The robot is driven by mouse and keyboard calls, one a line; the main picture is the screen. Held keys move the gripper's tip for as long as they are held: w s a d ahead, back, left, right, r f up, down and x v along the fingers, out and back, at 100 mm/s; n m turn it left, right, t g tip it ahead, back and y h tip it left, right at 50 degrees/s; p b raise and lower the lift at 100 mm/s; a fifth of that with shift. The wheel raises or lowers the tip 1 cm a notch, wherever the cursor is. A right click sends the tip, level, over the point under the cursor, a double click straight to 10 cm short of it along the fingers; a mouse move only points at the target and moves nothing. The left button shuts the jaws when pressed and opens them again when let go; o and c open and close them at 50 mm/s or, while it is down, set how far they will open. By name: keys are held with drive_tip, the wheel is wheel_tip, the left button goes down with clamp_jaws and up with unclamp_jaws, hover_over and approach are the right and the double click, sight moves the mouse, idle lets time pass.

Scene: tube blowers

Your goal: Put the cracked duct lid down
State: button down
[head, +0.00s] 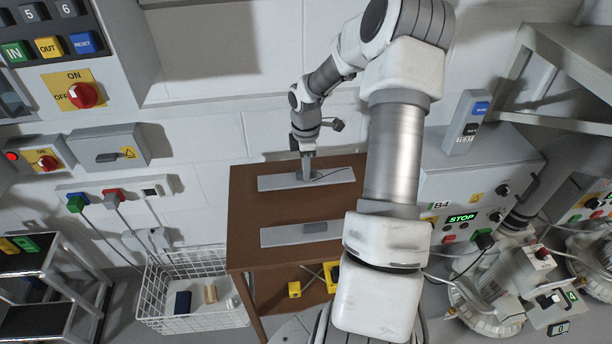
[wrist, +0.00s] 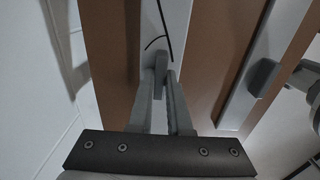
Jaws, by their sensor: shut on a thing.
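The cracked duct lid (head: 272,183) is a long, flat grey plate with a dark crack line towards its right end, over the back part of the brown table. My gripper (head: 306,178) points down at the lid's middle and is shut on its raised handle. In the wrist view the fingers (wrist: 161,85) close on the grey handle (wrist: 161,62), and the crack curves across the pale plate (wrist: 176,15) just beyond. The lid looks level and lies at or very near the table top; I cannot tell whether it touches.
A second grey lid (head: 280,237) with a handle and no visible crack lies on the table (head: 245,215) nearer the front. Bare table separates the two lids. A white wire basket (head: 190,325) stands left of the table. A grey B4 control box (head: 470,190) stands right.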

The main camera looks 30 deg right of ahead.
wheel_tip(320, 180, down, 2)
drive_tip(key=shift+f, duration=0.15)
drive_tip(key=c, duration=0.9)
unclamp_jaws()
drive_tip(key=shift+o, duration=0.2)
wheel_tip(320, 180, up, 12)
drive_tip(key=p, duration=0.1)
drive_tip(key=shift+p, duration=0.4)
